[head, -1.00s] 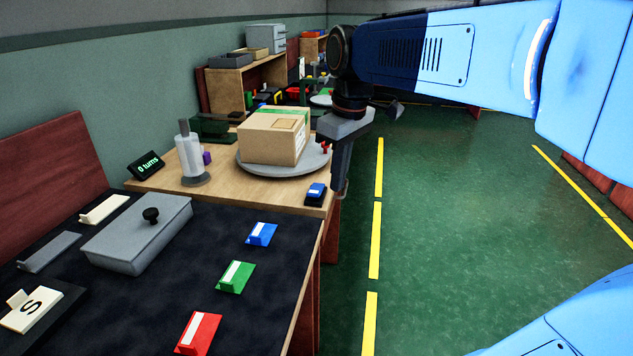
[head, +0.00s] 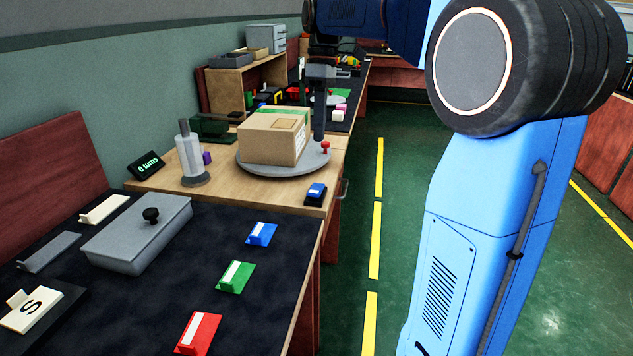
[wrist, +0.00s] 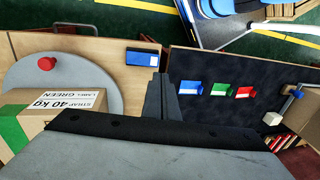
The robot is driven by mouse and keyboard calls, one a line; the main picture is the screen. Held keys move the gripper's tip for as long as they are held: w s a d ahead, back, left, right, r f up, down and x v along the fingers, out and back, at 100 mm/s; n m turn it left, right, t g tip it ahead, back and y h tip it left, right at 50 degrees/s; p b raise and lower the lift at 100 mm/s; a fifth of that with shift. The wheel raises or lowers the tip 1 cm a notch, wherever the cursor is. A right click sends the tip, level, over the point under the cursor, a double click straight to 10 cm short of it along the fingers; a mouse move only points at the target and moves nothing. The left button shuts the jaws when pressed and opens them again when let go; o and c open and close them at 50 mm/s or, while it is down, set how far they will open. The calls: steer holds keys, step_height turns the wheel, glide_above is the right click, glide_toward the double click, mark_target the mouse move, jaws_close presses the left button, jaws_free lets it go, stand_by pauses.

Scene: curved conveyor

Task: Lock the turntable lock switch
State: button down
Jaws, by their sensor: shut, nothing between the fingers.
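The grey round turntable (head: 285,169) sits on the wooden table and carries a cardboard box (head: 272,138). A small red knob (head: 325,147) stands at its right edge; it shows at upper left in the wrist view (wrist: 46,63). A blue and white switch (head: 316,191) on a dark base sits near the table's front right corner, apart from the turntable. It also shows in the wrist view (wrist: 142,57), near my fingers. Which one is the lock is not labelled. My gripper (head: 319,136) is shut and empty, pointing down, and appears beside the box and red knob in the head view.
A "0 turns" display (head: 146,164) and a grey post (head: 192,157) stand left of the turntable. The nearer dark table holds blue (head: 262,234), green (head: 236,277) and red (head: 198,333) pieces and a grey lidded box (head: 137,234).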

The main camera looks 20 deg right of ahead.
mark_target(316, 196)
steer(key=shift+w, duration=0.15)
steer(key=x, duration=1.4)
stand_by(0.5)
steer(key=shift+s+a+f+t+h, duration=0.25)
steer(key=shift+s+t+h, duration=0.2)
steer(key=shift+t, duration=0.25)
steer(key=shift+s+a+f+t+h, duration=0.15)
steer(key=shift+f+t+h, duration=0.1)
steer(key=shift+t+h, duration=0.3)
steer(key=shift+f, duration=0.1)
steer(key=shift+r, duration=0.85)
